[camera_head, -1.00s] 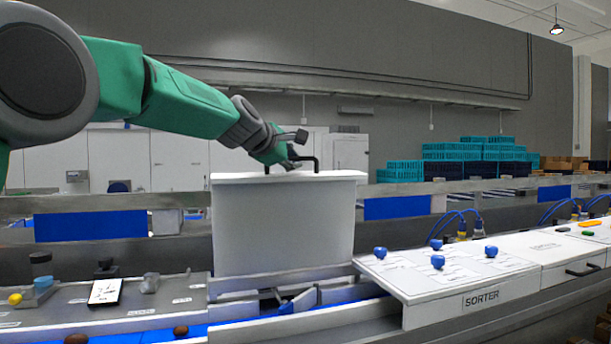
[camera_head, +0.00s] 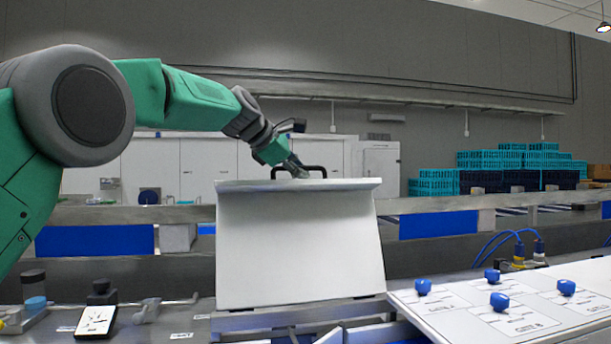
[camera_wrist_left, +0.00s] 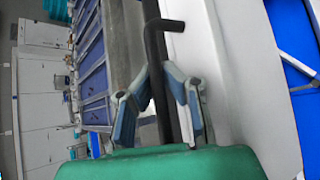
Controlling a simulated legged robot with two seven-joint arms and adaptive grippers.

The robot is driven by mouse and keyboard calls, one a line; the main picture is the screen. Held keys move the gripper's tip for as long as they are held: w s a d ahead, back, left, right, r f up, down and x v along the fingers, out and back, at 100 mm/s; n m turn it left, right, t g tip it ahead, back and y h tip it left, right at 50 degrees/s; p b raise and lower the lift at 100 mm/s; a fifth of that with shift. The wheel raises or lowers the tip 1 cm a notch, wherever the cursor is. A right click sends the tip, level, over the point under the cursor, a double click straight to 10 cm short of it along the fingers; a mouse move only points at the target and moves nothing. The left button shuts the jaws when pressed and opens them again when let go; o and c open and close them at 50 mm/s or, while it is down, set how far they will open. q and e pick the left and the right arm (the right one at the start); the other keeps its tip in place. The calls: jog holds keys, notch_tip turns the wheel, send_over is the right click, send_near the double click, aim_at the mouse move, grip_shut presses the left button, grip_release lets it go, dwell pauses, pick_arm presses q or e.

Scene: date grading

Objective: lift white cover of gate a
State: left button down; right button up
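The white cover (camera_head: 300,250) of the gate stands raised in the middle of the head view, with a black handle (camera_head: 318,169) on its top edge. My left gripper (camera_head: 297,170) is at the handle, coming from the left. In the left wrist view the black handle (camera_wrist_left: 155,45) runs between the two fingers of my left gripper (camera_wrist_left: 160,100), which sit close on either side of it. The white cover (camera_wrist_left: 235,80) lies to the right of the handle there. My right gripper is in neither view.
A sloped white panel (camera_head: 455,312) with several blue knobs is at the right. A small device with a white face (camera_head: 95,320) stands on the bench at the left. A metal rail (camera_head: 420,204) runs behind the cover. Teal crates (camera_head: 435,182) are stacked far right.

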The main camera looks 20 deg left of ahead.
pick_arm(q)
jog(key=shift+s+r, duration=0.1)
jog(key=shift+r, duration=0.5)
jog(key=c, duration=1.6)
grip_release()
jog(key=shift+s, duration=0.3)
jog(key=shift+f, duration=0.15)
jog(key=v, duration=1)
jog(key=shift+s+a, duration=0.1)
jog(key=shift+s, duration=0.2)
jog(key=shift+s+a+r, duration=0.45)
jog(key=shift+s+d, duration=0.1)
